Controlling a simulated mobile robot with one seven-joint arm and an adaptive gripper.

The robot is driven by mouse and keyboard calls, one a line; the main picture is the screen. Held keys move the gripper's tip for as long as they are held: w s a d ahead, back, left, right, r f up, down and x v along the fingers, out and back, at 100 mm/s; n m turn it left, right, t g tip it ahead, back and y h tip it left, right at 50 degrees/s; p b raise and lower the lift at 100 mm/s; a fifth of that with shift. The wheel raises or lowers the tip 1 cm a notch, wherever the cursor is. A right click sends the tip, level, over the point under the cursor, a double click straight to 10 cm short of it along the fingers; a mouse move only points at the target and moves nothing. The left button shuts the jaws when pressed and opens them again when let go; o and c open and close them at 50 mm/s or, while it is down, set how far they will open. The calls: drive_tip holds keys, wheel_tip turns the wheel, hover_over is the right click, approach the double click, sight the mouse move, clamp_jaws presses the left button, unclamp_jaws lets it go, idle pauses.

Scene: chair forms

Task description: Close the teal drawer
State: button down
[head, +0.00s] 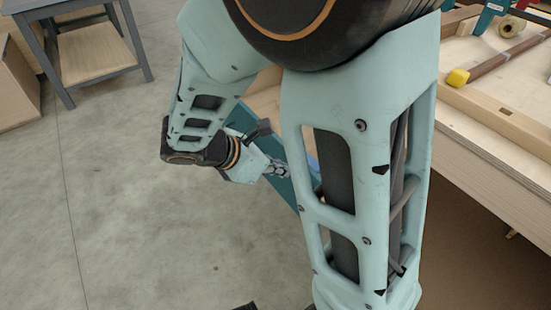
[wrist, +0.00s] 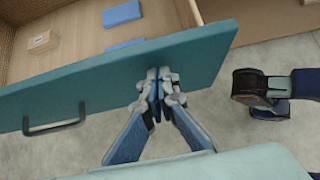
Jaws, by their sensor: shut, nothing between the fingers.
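The teal drawer (wrist: 205,58) stands open in the wrist view, with its wooden interior exposed. Its dark handle (wrist: 54,125) is on the front panel, to the left. My gripper (wrist: 157,95) is shut and empty, with its fingertips at the teal front panel, right of the handle. I cannot tell whether they touch it. In the head view, part of the teal front (head: 294,190) shows beside my gripper (head: 280,170); my arm hides most of the drawer.
Two blue blocks (wrist: 122,13) and a small wooden block (wrist: 43,42) lie in the drawer. A wooden workbench (head: 490,110) with a yellow-tipped rod (head: 500,60) is at the right. A grey-framed table (head: 95,52) stands back left. Floor at left is clear.

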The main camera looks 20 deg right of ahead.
drive_tip(key=w+d+p, duration=0.1)
drive_tip(key=w+d, duration=0.2)
drive_tip(key=d, duration=0.8)
drive_tip(key=w+d+p, duration=0.1)
drive_tip(key=w+d, duration=0.3)
drive_tip(key=d, duration=0.7)
drive_tip(key=shift+w+d, duration=0.2)
drive_tip(key=shift+d, duration=0.05)
drive_tip(key=shift+a, duration=0.1)
